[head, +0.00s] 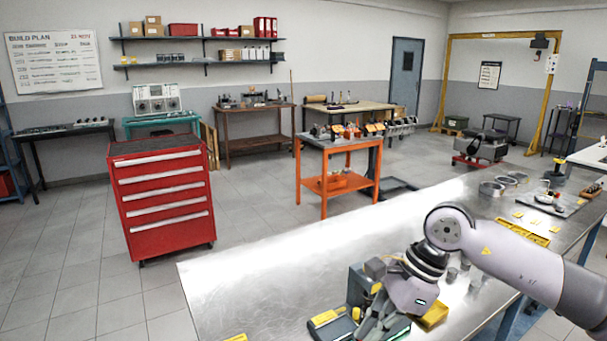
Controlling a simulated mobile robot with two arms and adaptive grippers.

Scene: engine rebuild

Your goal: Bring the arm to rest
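My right arm (510,262) comes in from the right over the metal workbench (240,285). Its wrist bends down, and my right gripper (372,328) points at the bench's near part, at the bottom edge of the view. The grey fingers are partly cut off and overlap a dark green-grey device (358,288) with a yellow label. I cannot tell whether the fingers are open or shut, or whether they touch it. My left gripper is not in view.
A yellow tray (433,316) sits close beside the wrist. Small grey cylinders stand behind the wrist. Metal rings (492,188) and a yellow strip (522,232) lie farther right. The bench's left part is clear. A red tool cabinet (163,195) and an orange cart (338,185) stand beyond.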

